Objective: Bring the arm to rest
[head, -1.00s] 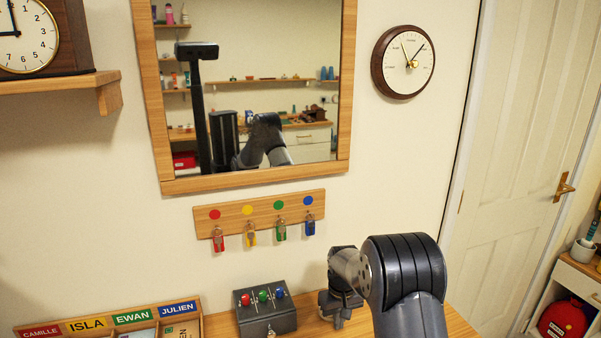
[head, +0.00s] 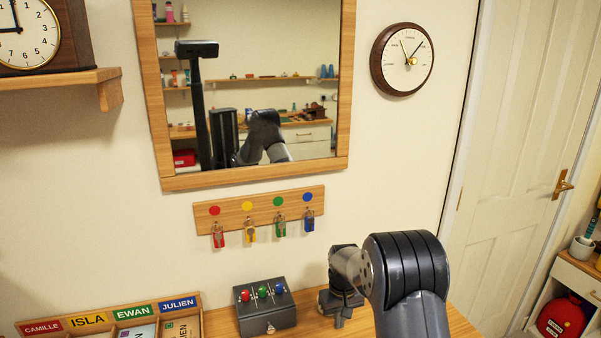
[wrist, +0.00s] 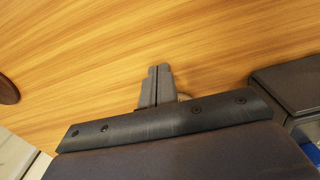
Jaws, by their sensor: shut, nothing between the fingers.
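My arm reaches in from the lower right of the head view, bent at a dark ribbed joint. My gripper (head: 338,316) hangs from its end, low over the wooden shelf top (head: 364,326), to the right of the dark switch box. In the wrist view my gripper (wrist: 158,72) has its two fingers together with nothing between them, over bare wood grain. I cannot tell from these views how far the fingertips are from the wood.
A dark box with red, green and blue knobs (head: 265,306) stands left of my gripper. A name-labelled wooden tray (head: 100,318) is further left. Keys hang on a wall rack (head: 262,212) under a mirror (head: 348,100). A door (head: 520,150) is at right.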

